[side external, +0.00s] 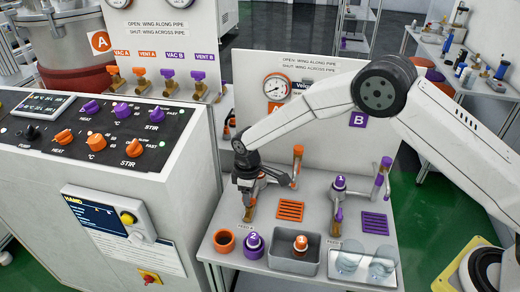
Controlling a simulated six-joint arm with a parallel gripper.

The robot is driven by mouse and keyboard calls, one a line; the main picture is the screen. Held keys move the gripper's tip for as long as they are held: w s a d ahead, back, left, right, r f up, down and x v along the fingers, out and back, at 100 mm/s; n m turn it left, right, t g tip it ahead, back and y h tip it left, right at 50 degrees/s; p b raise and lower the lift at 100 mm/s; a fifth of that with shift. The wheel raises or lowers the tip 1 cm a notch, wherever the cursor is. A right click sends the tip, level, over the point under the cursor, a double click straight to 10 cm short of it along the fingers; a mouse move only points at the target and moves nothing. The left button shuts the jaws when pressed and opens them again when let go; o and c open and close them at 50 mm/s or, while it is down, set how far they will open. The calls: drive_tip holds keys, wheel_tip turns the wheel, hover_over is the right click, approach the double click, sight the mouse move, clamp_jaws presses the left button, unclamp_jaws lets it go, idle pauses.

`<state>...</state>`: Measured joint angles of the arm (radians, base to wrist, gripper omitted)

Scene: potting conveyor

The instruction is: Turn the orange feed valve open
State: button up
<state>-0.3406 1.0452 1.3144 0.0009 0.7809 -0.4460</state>
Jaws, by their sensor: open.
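The orange feed valve (248,213) stands on the white bench at the left, above a small feed label. Only its brass lower body shows clearly. Its wing is hidden behind my gripper, so I cannot tell which way it points. My gripper (250,196) points down right over this valve, its open jaws at the valve's top. I cannot tell whether the fingers touch the wing. A purple feed valve (338,216) stands farther right on the same bench.
An orange-topped post (298,160) and orange grate (290,209) stand close right of my gripper. In front are an orange cup (224,241), a purple-capped item marked 2 (253,242) and a grey bin (275,262). The control console (150,170) is left.

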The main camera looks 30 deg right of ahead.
drive_tip(key=shift+f, duration=0.7)
drive_tip(key=shift+c, duration=0.2)
clamp_jaws()
